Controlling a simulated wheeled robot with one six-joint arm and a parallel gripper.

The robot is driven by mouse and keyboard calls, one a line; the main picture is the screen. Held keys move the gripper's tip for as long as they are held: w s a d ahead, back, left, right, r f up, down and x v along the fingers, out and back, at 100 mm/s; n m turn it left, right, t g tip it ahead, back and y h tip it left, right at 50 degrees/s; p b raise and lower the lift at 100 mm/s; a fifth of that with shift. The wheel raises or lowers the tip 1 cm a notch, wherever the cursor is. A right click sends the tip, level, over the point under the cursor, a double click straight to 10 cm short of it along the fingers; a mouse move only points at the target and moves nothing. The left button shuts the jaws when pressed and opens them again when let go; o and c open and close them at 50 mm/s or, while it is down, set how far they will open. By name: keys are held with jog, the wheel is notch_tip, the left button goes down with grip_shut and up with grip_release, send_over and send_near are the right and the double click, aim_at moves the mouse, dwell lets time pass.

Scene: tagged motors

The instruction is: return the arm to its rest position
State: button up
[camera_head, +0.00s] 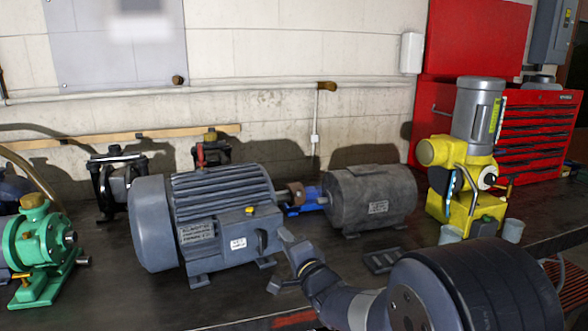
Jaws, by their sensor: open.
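My arm (430,295) reaches in from the bottom right, with its large dark round joint near the camera. My gripper (281,263) is at the arm's far end, in front of the right end of the large blue-grey motor (220,215). Its fingers are apart, and I see nothing between them. The gap between the gripper and the motor is hard to judge. The motor has a tag (238,244) on its side and stands on the dark bench.
A green pump (40,248) stands at left, a grey cylindrical motor (370,197) behind the arm. A yellow-and-grey machine (470,160) and a red tool chest (540,130) stand at right. The bench (225,305) is bare along parts of its front.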

jog(key=shift+w+a, duration=0.25)
jog(key=shift+w, duration=0.3)
jog(key=v, duration=1.1)
jog(key=w+a+n+b, duration=0.2)
jog(key=w+n, duration=0.3)
jog(key=n, duration=0.5)
jog(key=w+a+n+b, duration=0.3)
jog(key=w+n+b, duration=0.1)
jog(key=n, duration=0.6)
jog(key=shift+w+b, duration=0.4)
